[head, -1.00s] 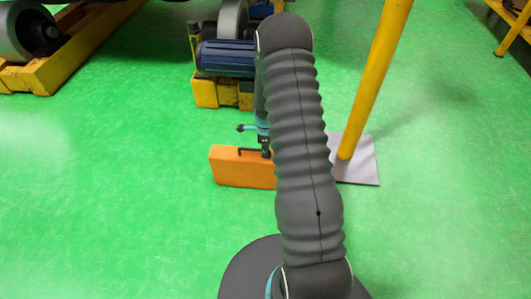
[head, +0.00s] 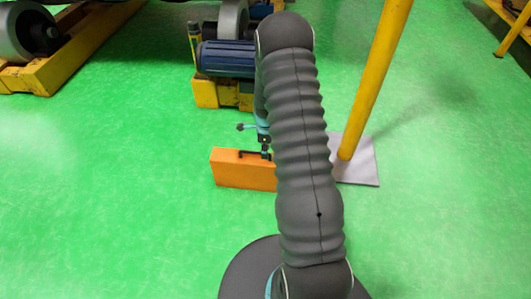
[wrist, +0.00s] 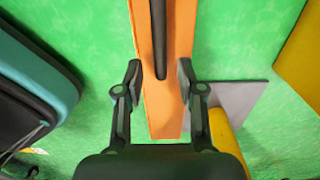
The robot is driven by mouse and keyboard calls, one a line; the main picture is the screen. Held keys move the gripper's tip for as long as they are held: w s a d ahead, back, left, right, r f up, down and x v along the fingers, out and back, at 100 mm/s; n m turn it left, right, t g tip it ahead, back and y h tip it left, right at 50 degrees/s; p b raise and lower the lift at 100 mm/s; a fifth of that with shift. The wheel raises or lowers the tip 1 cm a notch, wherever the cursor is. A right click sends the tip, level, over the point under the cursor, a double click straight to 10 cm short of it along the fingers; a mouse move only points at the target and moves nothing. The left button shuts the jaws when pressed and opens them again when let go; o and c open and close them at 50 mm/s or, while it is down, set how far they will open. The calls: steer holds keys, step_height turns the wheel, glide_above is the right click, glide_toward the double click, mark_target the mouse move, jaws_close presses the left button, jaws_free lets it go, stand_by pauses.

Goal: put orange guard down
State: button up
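The orange guard (head: 238,170) is a flat, box-like piece with a black handle (head: 247,153) along its top. In the head view it stands upright, apparently on the green floor, and my arm hides its right end. My gripper (head: 265,152) is at the handle's right end, partly behind my arm. In the wrist view my gripper (wrist: 157,82) has its two fingers apart, one on each side of the handle (wrist: 161,40). Green and orange gaps show between fingers and handle. The guard (wrist: 181,60) lies below the fingers.
A yellow post (head: 372,85) on a grey base plate (head: 358,170) stands close to the guard's right. A blue motor (head: 226,58) on a yellow block (head: 218,93) is behind it. Yellow framing (head: 70,65) is at the far left. The floor left of the guard is clear.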

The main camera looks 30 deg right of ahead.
steer(key=s+a+r+n+t, duration=0.1)
steer(key=s+a+r+n, duration=0.15)
steer(key=r, duration=0.95)
steer(key=s+a+r+n, duration=0.1)
steer(key=a+r+n, duration=0.25)
steer(key=r, duration=0.85)
steer(key=s+a+r+n+t, duration=0.1)
steer(key=s+a+r+n, duration=0.15)
steer(key=r, duration=0.25)
steer(key=s+a+r+n+t, duration=0.1)
steer(key=s+r+n, duration=0.3)
steer(key=r, duration=0.1)
steer(key=s+a+r+n+t, duration=0.1)
steer(key=s+a+r+n, duration=0.2)
steer(key=s+n, duration=0.3)
steer(key=s+a+r+n+t, duration=0.1)
steer(key=s+a+r+n, duration=0.2)
steer(key=s, duration=0.9)
steer(key=r+n, duration=0.1)
steer(key=n, duration=0.2)
steer(key=shift+a+r+t, duration=0.3)
steer(key=shift+r, duration=0.05)
